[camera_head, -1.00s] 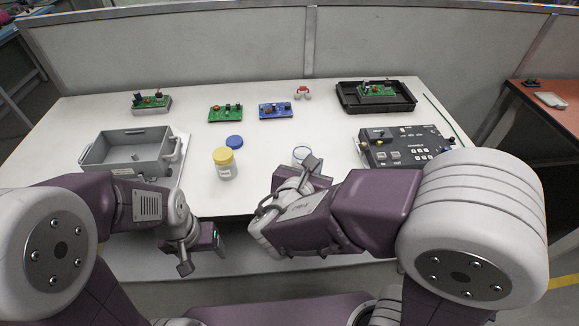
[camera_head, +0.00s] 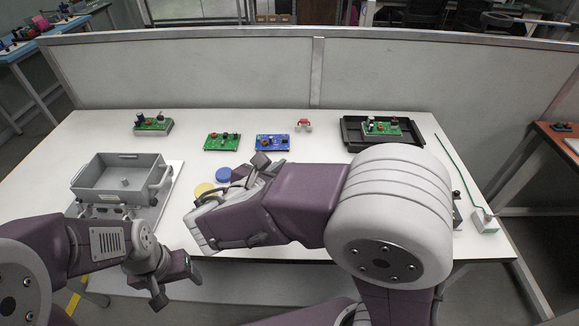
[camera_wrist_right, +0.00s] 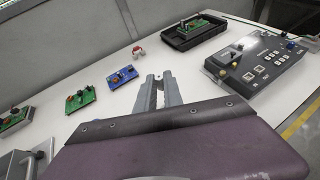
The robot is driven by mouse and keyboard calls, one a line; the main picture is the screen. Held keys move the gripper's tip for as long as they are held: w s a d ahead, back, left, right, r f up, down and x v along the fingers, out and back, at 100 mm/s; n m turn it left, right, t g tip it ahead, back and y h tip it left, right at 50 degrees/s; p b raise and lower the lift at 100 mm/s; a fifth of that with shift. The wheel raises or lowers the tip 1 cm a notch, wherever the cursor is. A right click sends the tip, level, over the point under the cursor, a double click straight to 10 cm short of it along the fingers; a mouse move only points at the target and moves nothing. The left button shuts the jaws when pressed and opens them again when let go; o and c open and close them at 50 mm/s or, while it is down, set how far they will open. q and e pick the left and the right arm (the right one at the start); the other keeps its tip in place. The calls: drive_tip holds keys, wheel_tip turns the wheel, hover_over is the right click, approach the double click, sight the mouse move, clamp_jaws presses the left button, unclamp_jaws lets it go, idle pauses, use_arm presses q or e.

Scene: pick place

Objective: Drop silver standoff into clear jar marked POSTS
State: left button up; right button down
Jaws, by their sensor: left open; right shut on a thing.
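My right gripper (camera_head: 262,165) is over the middle of the table, near the blue lid (camera_head: 223,174). In the right wrist view its two fingers (camera_wrist_right: 162,92) are nearly together; the small thing between them, which I take to be the silver standoff, does not show clearly. The open clear jar is hidden now, and no POSTS label is readable. A yellow lid (camera_head: 204,189) shows just beyond my right wrist; the jar under it is covered. My left gripper (camera_head: 178,284) is open and empty, low in front of the table's near edge.
A grey bin (camera_head: 88,178) with a small grey piece inside stands at left. Green (camera_head: 222,142) and blue (camera_head: 272,142) circuit boards lie at the back middle. A black tray (camera_head: 352,131) holds another board. A dark control box (camera_wrist_right: 262,62) sits at right.

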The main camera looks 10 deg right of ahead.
use_arm(q)
drive_tip(key=f+b, duration=0.5)
drive_tip(key=shift+s+a+f+b, duration=0.1)
drive_tip(key=shift+a+f+b, duration=0.1)
drive_tip(key=shift+f+b, duration=0.1)
use_arm(e)
wheel_tip(320, 180, down, 5)
drive_tip(key=shift+s+a, duration=0.15)
drive_tip(key=shift+f, duration=0.7)
idle(0.4)
drive_tip(key=c, duration=1.4)
unclamp_jaws()
drive_tip(key=c, duration=0.3)
drive_tip(key=shift+r, duration=0.1)
drive_tip(key=shift+c, duration=0.2)
